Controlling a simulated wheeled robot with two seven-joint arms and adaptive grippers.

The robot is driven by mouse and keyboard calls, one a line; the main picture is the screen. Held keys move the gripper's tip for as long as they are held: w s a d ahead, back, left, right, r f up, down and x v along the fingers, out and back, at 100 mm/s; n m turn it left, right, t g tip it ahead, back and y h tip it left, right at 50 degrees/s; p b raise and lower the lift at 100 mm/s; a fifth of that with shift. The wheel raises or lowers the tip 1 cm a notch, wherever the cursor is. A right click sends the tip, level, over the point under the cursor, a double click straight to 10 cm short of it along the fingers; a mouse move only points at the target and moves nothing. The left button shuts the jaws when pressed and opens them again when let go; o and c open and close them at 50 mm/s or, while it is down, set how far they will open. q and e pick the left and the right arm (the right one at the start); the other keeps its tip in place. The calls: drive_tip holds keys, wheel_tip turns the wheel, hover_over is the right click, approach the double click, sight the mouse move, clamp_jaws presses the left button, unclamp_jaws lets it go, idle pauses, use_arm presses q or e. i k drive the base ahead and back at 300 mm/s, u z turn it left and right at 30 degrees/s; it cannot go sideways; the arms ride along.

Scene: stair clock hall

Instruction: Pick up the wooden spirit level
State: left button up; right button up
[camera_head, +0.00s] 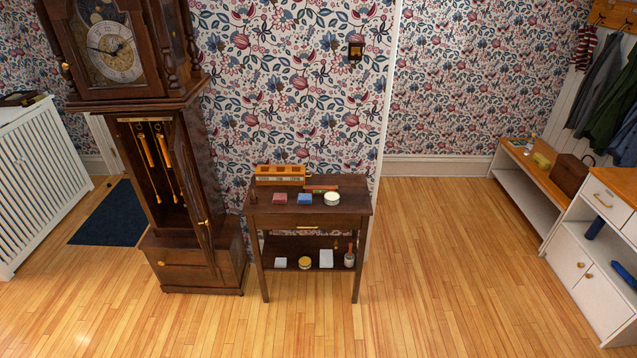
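A small dark wooden side table (258,222) stands against the papered wall in the middle of the view. On its top, near the back right, lies a short, slim reddish-brown bar (321,188) with a greenish part. It looks like the wooden spirit level, but it is too small to be sure. An orange-brown wooden block or box (280,175) with openings sits behind and to its left. Neither of my grippers is in view.
The tabletop also holds a red block (280,198), a blue block (305,199) and a round white tin (331,198). Several small items stand on the lower shelf. A tall clock (165,190) stands close on the left. The wooden floor (430,260) in front and right is clear.

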sight(315, 190)
drive_tip(key=u, duration=0.35)
drive_tip(key=i, duration=1.85)
drive_tip(key=u, duration=0.15)
